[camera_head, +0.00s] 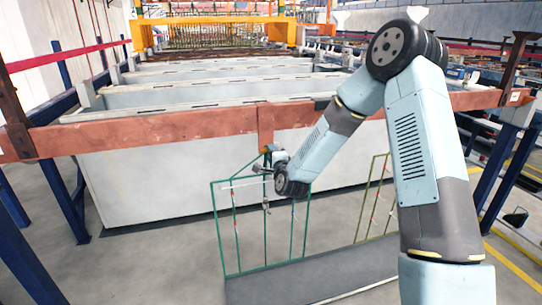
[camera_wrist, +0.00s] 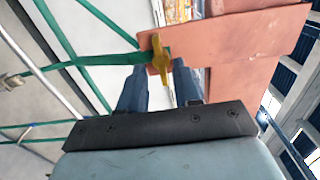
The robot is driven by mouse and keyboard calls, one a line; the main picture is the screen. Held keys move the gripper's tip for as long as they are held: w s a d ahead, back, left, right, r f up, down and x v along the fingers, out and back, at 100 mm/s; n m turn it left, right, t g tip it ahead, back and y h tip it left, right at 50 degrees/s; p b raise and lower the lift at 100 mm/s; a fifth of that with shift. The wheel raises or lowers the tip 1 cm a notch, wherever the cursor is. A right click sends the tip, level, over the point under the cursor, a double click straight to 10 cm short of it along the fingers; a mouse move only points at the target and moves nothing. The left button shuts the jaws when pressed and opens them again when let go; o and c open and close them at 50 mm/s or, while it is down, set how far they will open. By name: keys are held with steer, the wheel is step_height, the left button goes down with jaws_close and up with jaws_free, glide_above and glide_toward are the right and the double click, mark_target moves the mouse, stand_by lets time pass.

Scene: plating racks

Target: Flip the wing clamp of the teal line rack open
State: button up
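The teal line rack (camera_head: 216,228) hangs upright from the copper-coloured beam in the head view; its green bars (camera_wrist: 112,59) cross the left of the wrist view. The yellow wing clamp (camera_wrist: 157,48) sits on the copper-coloured hanger (camera_wrist: 225,38), where a green bar meets it. My gripper (camera_wrist: 160,66) has its two blue-grey fingers apart. The clamp's lower wing reaches between the fingertips, with a gap visible on both sides. In the head view my gripper (camera_head: 264,168) is at the rack's top, and the clamp is too small to make out.
The copper-coloured beam (camera_head: 160,130) runs across above my gripper, in front of pale tanks (camera_head: 150,185). A second, olive-coloured rack (camera_head: 372,190) hangs to the right, partly behind my arm. A dark grey slab (camera_head: 290,284) lies below the racks. Open floor shows at the left.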

steer(key=v, duration=1.3)
steer(key=shift+s, duration=0.35)
steer(key=shift+d, duration=0.1)
steer(key=s+d+r+n+g+h, duration=0.4)
steer(key=s+d+r+n+g, duration=0.3)
steer(key=s+d+r+n, duration=0.45)
steer(key=s+d+r+n+g, duration=0.1)
steer(key=s+d+r+g, duration=0.1)
steer(key=s, duration=0.8)
steer(key=s+d+r+n+g+h, duration=0.1)
steer(key=s+d+r, duration=0.4)
steer(key=s, duration=0.5)
steer(key=shift+s+d+r+n+g, duration=0.15)
steer(key=shift+r+n+g, duration=0.65)
steer(key=shift+g, duration=0.1)
